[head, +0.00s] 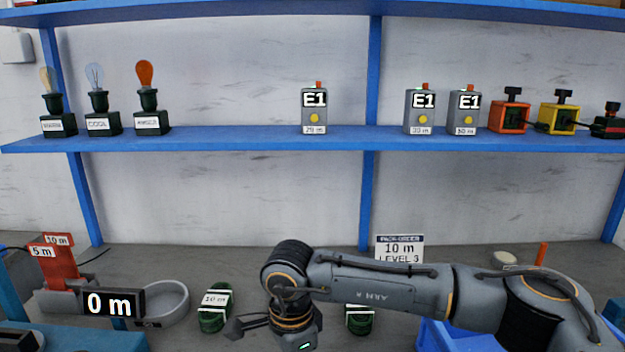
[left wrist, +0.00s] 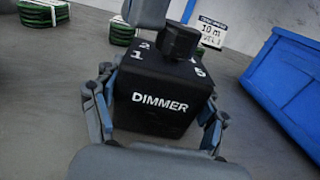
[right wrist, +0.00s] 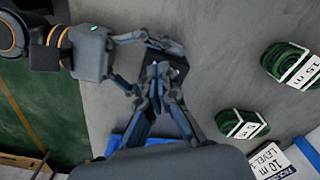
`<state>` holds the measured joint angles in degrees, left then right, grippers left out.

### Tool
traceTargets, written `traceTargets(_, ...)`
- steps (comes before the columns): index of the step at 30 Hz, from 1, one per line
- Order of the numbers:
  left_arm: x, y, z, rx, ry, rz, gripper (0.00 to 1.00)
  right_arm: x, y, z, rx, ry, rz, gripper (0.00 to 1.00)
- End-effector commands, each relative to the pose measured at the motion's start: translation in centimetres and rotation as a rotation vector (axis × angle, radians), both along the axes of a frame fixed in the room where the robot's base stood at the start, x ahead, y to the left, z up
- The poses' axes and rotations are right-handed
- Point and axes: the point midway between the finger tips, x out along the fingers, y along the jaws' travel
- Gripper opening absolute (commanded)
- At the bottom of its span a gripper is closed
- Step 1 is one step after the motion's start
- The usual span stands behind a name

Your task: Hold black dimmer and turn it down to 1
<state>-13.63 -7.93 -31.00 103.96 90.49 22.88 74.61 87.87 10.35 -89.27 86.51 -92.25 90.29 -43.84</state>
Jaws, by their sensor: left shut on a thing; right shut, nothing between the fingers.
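The black dimmer (left wrist: 160,95) is a dark box with a white DIMMER label, a round black knob (left wrist: 180,42) and white numbers on top, with 1 and 2 at the left. My left gripper (left wrist: 160,112) is shut on its sides. The knob's setting cannot be read. In the right wrist view, the dimmer (right wrist: 176,66) is partly hidden behind my right gripper (right wrist: 157,76), whose fingers are closed, empty and close over it; contact with the knob cannot be told. The dimmer cannot be made out in the head view.
Green cable coils (head: 214,307) lie on the grey table. A PACK ORDER card (head: 399,248) reads 10 m, LEVEL 3. A blue bin (left wrist: 290,85) stands to the right in the left wrist view. The blue shelf (head: 250,139) holds bulbs and several boxes.

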Motion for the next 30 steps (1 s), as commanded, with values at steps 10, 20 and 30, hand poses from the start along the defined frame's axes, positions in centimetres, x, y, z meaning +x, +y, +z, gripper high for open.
traceTargets(10,0.0,0.0,0.0,0.000,0.000,0.001,0.43,0.1,-0.5,0.0,-0.001,-0.001,-0.001,0.00)
traceTargets(20,0.0,0.1,0.0,-0.001,0.000,0.004,0.43,-0.3,-0.6,0.0,-0.003,-0.001,-0.001,0.00)
traceTargets(30,0.0,0.2,0.0,-0.001,0.000,0.004,0.43,-1.2,-1.0,0.0,-0.004,0.000,-0.002,0.00)
